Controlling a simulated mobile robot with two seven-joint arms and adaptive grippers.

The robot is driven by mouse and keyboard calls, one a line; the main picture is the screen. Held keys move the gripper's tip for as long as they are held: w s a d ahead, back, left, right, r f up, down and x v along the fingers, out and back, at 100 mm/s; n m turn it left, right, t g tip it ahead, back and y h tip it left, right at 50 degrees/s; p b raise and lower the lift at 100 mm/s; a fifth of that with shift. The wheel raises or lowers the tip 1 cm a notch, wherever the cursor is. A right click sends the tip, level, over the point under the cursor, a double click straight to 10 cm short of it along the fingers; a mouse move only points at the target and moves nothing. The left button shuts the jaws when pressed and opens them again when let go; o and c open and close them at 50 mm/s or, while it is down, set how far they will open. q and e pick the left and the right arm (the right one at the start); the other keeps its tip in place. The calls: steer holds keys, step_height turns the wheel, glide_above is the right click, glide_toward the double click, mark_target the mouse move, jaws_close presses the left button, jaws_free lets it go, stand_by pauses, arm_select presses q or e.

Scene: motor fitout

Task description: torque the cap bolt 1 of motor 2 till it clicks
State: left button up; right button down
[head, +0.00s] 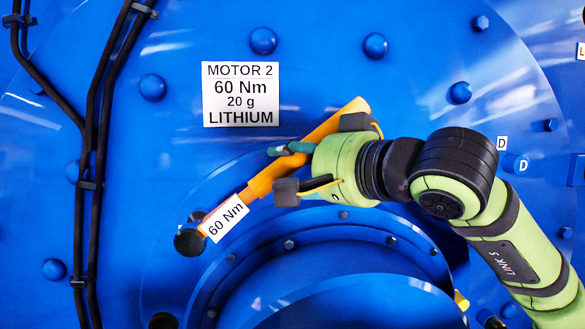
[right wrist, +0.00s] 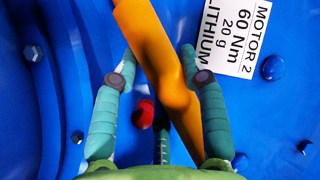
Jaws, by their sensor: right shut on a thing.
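An orange torque wrench (head: 262,183) with a white "60 Nm" tag slants across the blue face of motor 2 (head: 330,85) in the head view. Its dark head (head: 189,242) is at the lower left, against the motor's cap area; it hides what lies under it, so I cannot tell whether it sits on a cap bolt. My right gripper (head: 293,168) is shut on the wrench's handle. In the right wrist view the handle (right wrist: 160,50) passes between the teal fingers of my right gripper (right wrist: 161,62). My left gripper is not in view.
A white label (head: 240,94) reads "MOTOR 2, 60 Nm, 20 g, LITHIUM". Black cables (head: 88,150) run down the left side. Several blue bolt heads stud the face. A round raised hub (head: 340,270) stands below the wrench. A red part (right wrist: 143,113) shows behind the fingers.

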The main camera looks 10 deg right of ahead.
mark_target(290, 169)
steer(key=shift+r, duration=0.15)
steer(key=shift+b, duration=0.3)
steer(key=shift+s+b, duration=0.3)
steer(key=shift+s, duration=0.35)
steer(key=shift+s+b, duration=0.35)
steer(key=shift+s, duration=0.6)
steer(key=shift+s+d, duration=0.2)
steer(key=shift+s, duration=0.5)
steer(key=shift+s+b, duration=0.55)
steer(key=shift+s, duration=0.45)
steer(key=shift+s+a, duration=0.1)
steer(key=shift+s, duration=0.25)
